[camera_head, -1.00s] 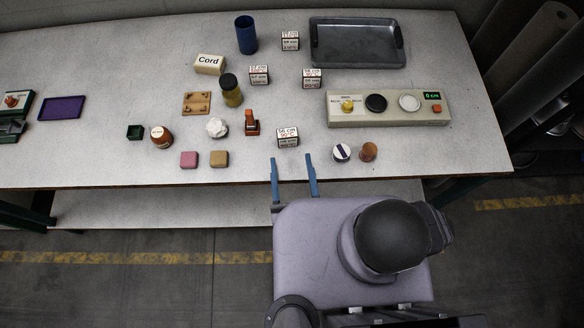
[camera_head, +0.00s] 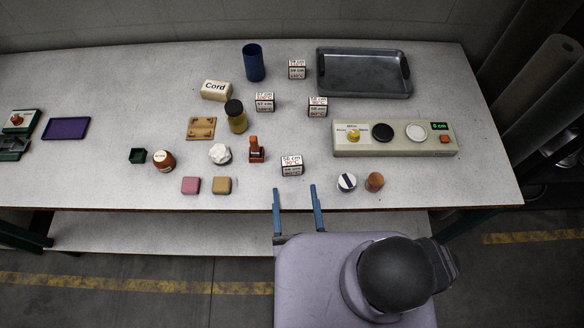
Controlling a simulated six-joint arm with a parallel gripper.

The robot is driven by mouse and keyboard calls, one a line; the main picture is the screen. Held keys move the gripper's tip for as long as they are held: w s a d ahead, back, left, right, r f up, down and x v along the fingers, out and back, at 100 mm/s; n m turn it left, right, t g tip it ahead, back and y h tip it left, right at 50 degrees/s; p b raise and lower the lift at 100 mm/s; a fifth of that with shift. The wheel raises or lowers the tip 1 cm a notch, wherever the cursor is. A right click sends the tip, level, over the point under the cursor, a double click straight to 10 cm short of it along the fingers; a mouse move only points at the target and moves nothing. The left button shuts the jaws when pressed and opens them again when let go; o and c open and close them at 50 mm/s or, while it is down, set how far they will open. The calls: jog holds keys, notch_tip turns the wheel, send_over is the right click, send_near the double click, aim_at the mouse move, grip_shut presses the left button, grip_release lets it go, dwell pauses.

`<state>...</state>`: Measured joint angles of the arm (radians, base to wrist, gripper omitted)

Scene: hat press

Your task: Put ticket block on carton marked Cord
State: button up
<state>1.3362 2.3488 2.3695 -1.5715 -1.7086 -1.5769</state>
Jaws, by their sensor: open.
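The cream carton marked Cord (camera_head: 216,90) stands at the back left of the table's middle. Several white blocks printed with cm and °C text could be the ticket block: one at the front marked 56 cm 90°C (camera_head: 292,165), one marked 57 cm (camera_head: 265,102), one to its right (camera_head: 318,107) and one at the back (camera_head: 297,69). The smaller print is hard to read. My gripper (camera_head: 296,189) is open and empty at the table's front edge, with its two blue fingers apart, just in front of the 56 cm block and not touching it.
A dark jar with yellow contents (camera_head: 237,117) stands close to the carton's lower right, and a blue cup (camera_head: 253,62) behind it. A grey tray (camera_head: 408,72) and a control panel (camera_head: 394,151) are at right. Small items crowd the front.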

aim_at(293, 169)
jog(key=shift+w, duration=0.2)
jog(key=shift+w+a+p, duration=0.1)
jog(key=shift+w+p, duration=0.4)
jog(key=shift+w, duration=0.35)
jog(key=shift+w, duration=0.15)
jog(key=shift+w+r+p, duration=0.2)
jog(key=shift+w+p, duration=0.6)
jog(key=shift+w, duration=0.5)
jog(key=shift+w+a+p, duration=0.15)
jog(key=shift+w+p, duration=0.2)
jog(key=shift+w, duration=0.8)
jog(key=shift+f, duration=0.1)
jog(key=shift+c, duration=0.3)
